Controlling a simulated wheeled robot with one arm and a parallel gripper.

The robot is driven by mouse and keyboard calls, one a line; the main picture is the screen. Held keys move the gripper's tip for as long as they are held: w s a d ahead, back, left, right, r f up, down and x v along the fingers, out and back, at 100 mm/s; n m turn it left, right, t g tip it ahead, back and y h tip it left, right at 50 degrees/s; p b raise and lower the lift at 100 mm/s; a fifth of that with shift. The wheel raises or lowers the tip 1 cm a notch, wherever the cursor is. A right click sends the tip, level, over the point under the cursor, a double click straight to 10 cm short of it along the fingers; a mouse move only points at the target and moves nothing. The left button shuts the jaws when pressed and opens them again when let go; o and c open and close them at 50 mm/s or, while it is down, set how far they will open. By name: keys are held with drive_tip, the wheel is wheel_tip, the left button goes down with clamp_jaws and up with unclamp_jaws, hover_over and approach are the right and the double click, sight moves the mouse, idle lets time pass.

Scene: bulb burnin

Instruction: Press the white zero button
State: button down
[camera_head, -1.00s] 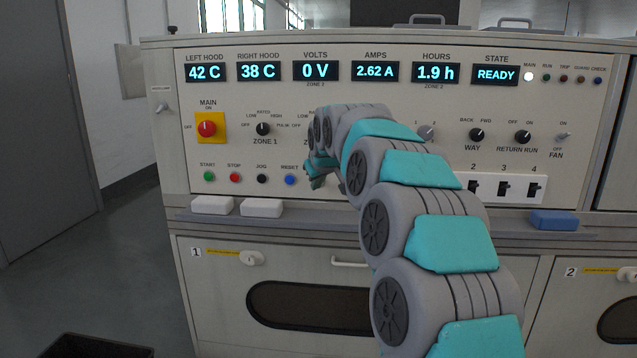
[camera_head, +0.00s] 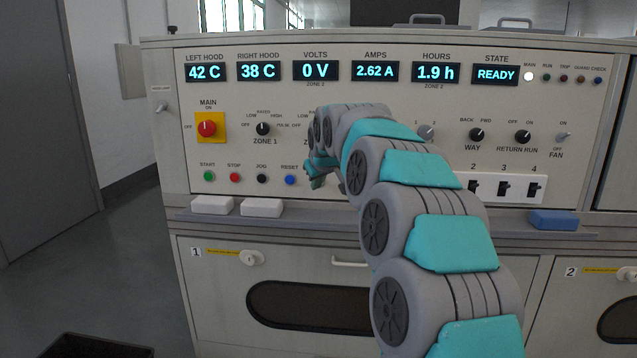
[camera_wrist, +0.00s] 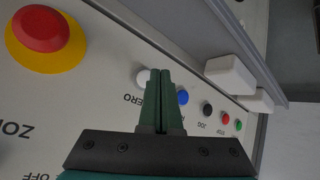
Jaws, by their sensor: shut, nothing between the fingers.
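The white zero button (camera_wrist: 143,77) shows in the wrist view, partly covered by my fingers, with part of its ZERO label readable beside it. In the head view my arm hides it. My gripper (camera_wrist: 160,73) is shut and empty, its fingertips right next to the white button and over the panel. I cannot tell whether they touch the button or the panel. In the head view my gripper (camera_head: 316,180) is just right of the blue RESET button (camera_head: 289,180).
The black JOG (camera_wrist: 207,110), red STOP (camera_wrist: 226,118) and green START (camera_wrist: 238,124) buttons continue the row. A large red button on a round yellow base (camera_wrist: 42,32) stands out nearby. White blocks (camera_head: 262,207) lie on the ledge below. The STATE display (camera_head: 496,75) reads READY.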

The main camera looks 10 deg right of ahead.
idle(0.4)
drive_tip(key=shift+w+d+p, duration=0.15)
drive_tip(key=shift+w+p, duration=0.15)
drive_tip(key=shift+w, duration=0.15)
drive_tip(key=shift+w+d, duration=0.1)
drive_tip(key=shift+w, duration=0.25)
idle(0.6)
drive_tip(key=shift+s, duration=0.1)
drive_tip(key=shift+s+a, duration=0.25)
drive_tip(key=shift+s, duration=0.45)
drive_tip(key=shift+s, duration=0.15)
drive_tip(key=shift+s+a+b, duration=0.25)
drive_tip(key=shift+s+b, duration=0.1)
drive_tip(key=shift+s, duration=0.4)
drive_tip(key=shift+s+a+b, duration=0.25)
drive_tip(key=shift+s+b, duration=0.05)
drive_tip(key=shift+s, duration=0.4)
drive_tip(key=shift+s+a+b, duration=0.25)
drive_tip(key=shift+s+b, duration=0.1)
drive_tip(key=shift+s, duration=0.4)
